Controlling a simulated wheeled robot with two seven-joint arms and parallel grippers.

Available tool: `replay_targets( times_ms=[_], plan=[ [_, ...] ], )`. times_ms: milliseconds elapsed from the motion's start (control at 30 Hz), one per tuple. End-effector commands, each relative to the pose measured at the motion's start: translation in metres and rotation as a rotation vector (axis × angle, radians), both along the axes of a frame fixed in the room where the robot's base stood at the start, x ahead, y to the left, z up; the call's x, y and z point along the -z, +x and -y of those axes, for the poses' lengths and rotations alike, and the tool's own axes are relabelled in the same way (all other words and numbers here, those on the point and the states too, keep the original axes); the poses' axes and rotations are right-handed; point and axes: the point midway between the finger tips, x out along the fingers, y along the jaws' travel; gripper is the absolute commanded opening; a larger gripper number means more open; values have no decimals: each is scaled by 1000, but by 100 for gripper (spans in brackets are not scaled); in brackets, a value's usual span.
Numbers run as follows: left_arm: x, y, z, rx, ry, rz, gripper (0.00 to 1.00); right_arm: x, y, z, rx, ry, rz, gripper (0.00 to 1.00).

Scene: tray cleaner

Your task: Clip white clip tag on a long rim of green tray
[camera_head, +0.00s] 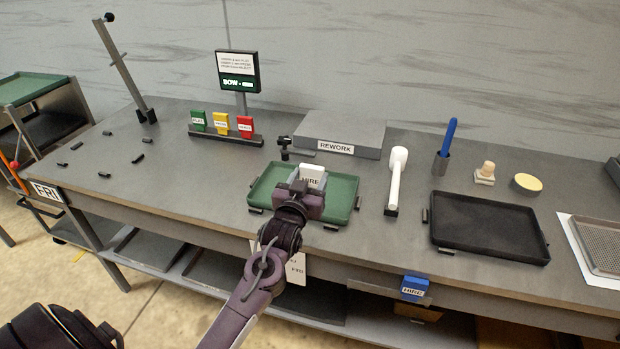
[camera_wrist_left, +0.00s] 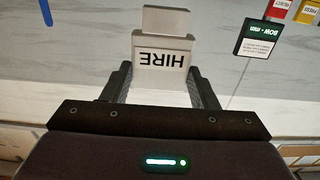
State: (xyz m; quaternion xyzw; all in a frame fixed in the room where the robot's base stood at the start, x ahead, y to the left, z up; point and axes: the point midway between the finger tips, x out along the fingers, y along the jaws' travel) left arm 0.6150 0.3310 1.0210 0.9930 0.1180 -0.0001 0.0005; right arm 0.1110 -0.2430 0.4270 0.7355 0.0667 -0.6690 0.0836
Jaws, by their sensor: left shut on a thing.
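The green tray (camera_head: 343,203) lies on the grey workbench near its front edge. My left gripper (camera_head: 308,186) is over the tray and covers part of its middle and front. It is shut on the white clip tag (camera_head: 313,173), marked HIRE. In the left wrist view the tag (camera_wrist_left: 163,52) sits between the two fingers (camera_wrist_left: 163,85), its lettering upside down. In the head view the tag overlaps the tray's far long rim; whether it touches the rim I cannot tell. My right gripper is not in view.
Behind the tray stand a grey REWORK block (camera_head: 340,133) and a small black stand (camera_head: 285,148). A white-headed tool (camera_head: 396,175) stands right of the tray, then a black tray (camera_head: 488,228). A blue HIRE tag (camera_head: 415,287) is on the bench front.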

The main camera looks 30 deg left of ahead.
Motion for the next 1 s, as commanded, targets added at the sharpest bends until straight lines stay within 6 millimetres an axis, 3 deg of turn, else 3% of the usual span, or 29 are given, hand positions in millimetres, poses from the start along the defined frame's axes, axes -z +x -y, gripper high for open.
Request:
replay_targets(
  times_ms=[267,600,1000],
  plan=[
    [19,0,0,1,0,-1,32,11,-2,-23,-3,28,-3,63],
    [51,0,1,1,0,-1,32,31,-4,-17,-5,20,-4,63],
    [58,0,0,1,0,0,32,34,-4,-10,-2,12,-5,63]
  ],
)
